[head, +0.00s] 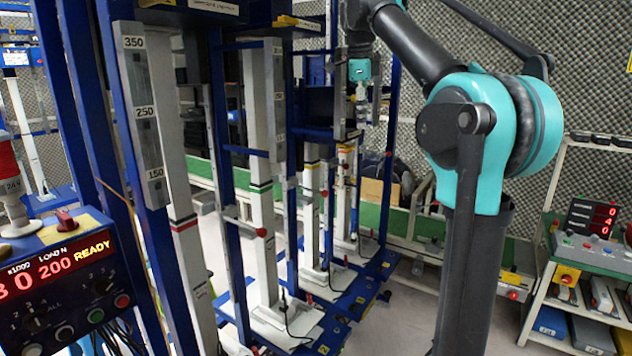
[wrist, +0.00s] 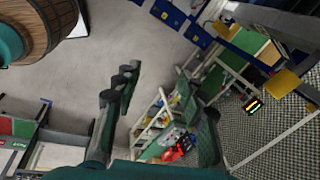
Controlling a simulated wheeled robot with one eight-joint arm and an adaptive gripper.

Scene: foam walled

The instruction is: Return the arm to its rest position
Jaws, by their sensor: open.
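My arm (head: 480,150), teal and dark grey, rises on the right of the head view and bends over toward the upper middle. Its far end hangs down in front of the blue frames. My gripper (wrist: 162,115) shows in the wrist view as two dark fingers, spread well apart. It is open, with nothing between the fingers. Only floor and a distant shelf show behind them.
Blue frames with white columns (head: 264,160) fill the left and middle. A control box (head: 65,275) reading READY stands at lower left. A white shelf cart (head: 590,265) stands at right. In the wrist view, a wooden barrel-like thing (wrist: 50,25) is at upper left, with bare floor (wrist: 125,45) beside it.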

